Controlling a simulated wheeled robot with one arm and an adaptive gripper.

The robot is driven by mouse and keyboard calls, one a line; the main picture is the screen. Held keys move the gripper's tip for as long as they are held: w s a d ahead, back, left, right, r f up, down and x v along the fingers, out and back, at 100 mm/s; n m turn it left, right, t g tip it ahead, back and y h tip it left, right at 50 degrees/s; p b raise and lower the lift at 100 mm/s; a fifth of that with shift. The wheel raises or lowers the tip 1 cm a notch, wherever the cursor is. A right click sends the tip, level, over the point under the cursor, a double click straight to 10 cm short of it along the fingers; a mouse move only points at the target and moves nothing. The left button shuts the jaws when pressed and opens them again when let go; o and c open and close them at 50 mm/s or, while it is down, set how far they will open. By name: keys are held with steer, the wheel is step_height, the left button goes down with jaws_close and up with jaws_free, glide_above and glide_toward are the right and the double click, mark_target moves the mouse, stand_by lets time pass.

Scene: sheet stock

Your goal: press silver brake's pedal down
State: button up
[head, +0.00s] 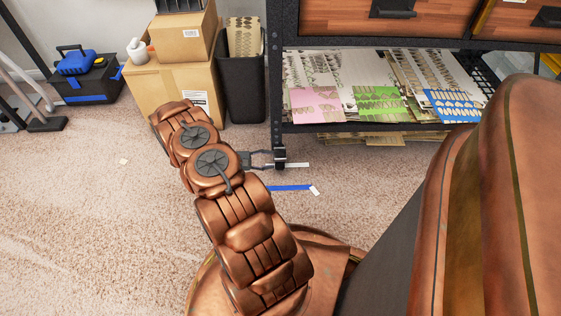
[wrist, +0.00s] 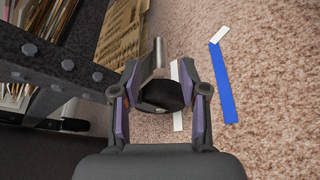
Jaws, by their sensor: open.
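In the wrist view a dark rounded wheel-like part (wrist: 160,96) sits between the fingers of my gripper (wrist: 162,70). A silver piece (wrist: 158,54) sticks out from it; it looks like the brake's pedal, but I cannot be sure. My gripper is open, with one finger on each side of the dark part. I cannot tell whether either finger touches it. In the head view my gripper (head: 274,158) is at the foot of the shelf's front left post, low over the carpet. The pedal cannot be made out there.
The black shelf rack (head: 276,75) stands close by, holding patterned sheets (head: 378,100). A blue strip (head: 289,188) and a white strip (head: 297,165) lie on the carpet. A black bin (head: 242,85), cardboard boxes (head: 165,80) and a toolbox (head: 88,84) stand behind. The carpet at left is mostly clear.

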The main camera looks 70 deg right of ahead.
mark_target(276, 159)
steer(key=b+x, duration=0.1)
steer(key=x, duration=0.4)
steer(key=shift+s+d+f+b, duration=0.2)
steer(key=shift+s+b, duration=0.05)
steer(key=shift+b, duration=0.1)
jaws_close()
stand_by(0.3)
